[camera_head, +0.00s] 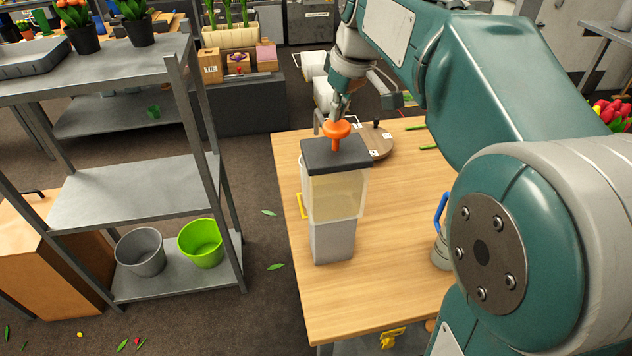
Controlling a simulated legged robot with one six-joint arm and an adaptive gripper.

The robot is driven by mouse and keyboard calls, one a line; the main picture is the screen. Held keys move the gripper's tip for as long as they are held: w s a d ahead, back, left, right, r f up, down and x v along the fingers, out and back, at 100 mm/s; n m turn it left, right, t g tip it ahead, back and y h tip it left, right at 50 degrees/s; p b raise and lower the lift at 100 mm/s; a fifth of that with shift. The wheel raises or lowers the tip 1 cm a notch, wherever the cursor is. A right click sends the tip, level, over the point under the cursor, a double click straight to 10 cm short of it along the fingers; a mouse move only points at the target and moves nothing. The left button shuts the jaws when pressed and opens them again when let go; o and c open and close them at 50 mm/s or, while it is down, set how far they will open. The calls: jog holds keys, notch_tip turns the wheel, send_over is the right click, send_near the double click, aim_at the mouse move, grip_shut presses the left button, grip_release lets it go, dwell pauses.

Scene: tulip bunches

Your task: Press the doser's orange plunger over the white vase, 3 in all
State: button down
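The doser (335,195) stands upright on the wooden table, with a dark grey lid, a clear body holding pale yellowish liquid and a grey lower part. Its orange plunger (336,130) sticks up above the lid, with some orange stem showing under the knob. My gripper (339,108) points down just above and behind the plunger, its fingertips close to the knob. I cannot tell whether they touch it. The fingers are small and partly overlapped, so their opening is unclear.
A round wooden board (378,143) with small white tags lies behind the doser. Green stems (430,147) lie near the table's far side. A blue-handled object (440,220) stands at right, partly behind my arm. A metal shelf (140,190) stands left; the table's front is clear.

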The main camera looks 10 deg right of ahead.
aim_at(339, 125)
jog(key=shift+s+d+x, duration=0.1)
jog(key=shift+s+x, duration=0.1)
jog(key=shift+x, duration=0.7)
jog(key=shift+s+d+x, duration=0.1)
jog(key=shift+s+x, duration=0.1)
jog(key=shift+x, duration=0.75)
jog(key=shift+w+a+r+v, duration=0.15)
jog(key=shift+w+v, duration=0.1)
jog(key=shift+v, duration=1.05)
jog(key=shift+w+a+v, duration=0.15)
jog(key=shift+w+v, duration=0.15)
jog(key=shift+v, duration=1)
jog(key=shift+w+a+r+v, duration=0.15)
jog(key=shift+w+v, duration=0.1)
jog(key=shift+v, duration=1.05)
jog(key=shift+f, duration=0.1)
jog(key=shift+s+x, duration=0.15)
jog(key=shift+x, duration=0.55)
jog(key=shift+s+x, duration=0.15)
jog(key=shift+x, duration=0.6)
jog(key=shift+d+f, duration=0.15)
jog(key=shift+d, duration=0.05)
